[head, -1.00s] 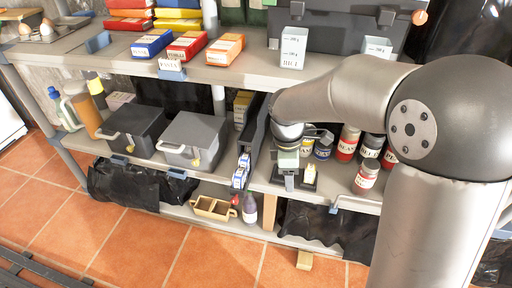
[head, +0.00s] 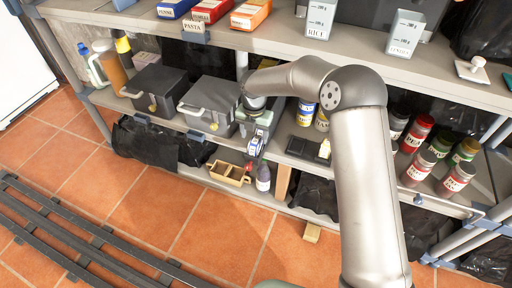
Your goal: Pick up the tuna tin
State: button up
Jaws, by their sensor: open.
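No tin that I can make out as the tuna tin shows in the head view; it may be hidden behind my arm or among small labelled tins.
Grey lidded boxes (head: 212,100) stand to the left. Several labelled jars (head: 418,168) stand right of my arm. The upper shelf (head: 270,40) overhangs.

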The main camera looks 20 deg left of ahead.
aim_at(256, 140)
jog(key=f, duration=0.3)
jog(key=shift+w+d+f+b, duration=0.1)
jog(key=shift+d+f+b, duration=0.1)
jog(key=shift+f+b, duration=0.2)
jog(key=c, duration=1.2)
jog(key=shift+o, duration=0.2)
jog(key=shift+r, duration=0.15)
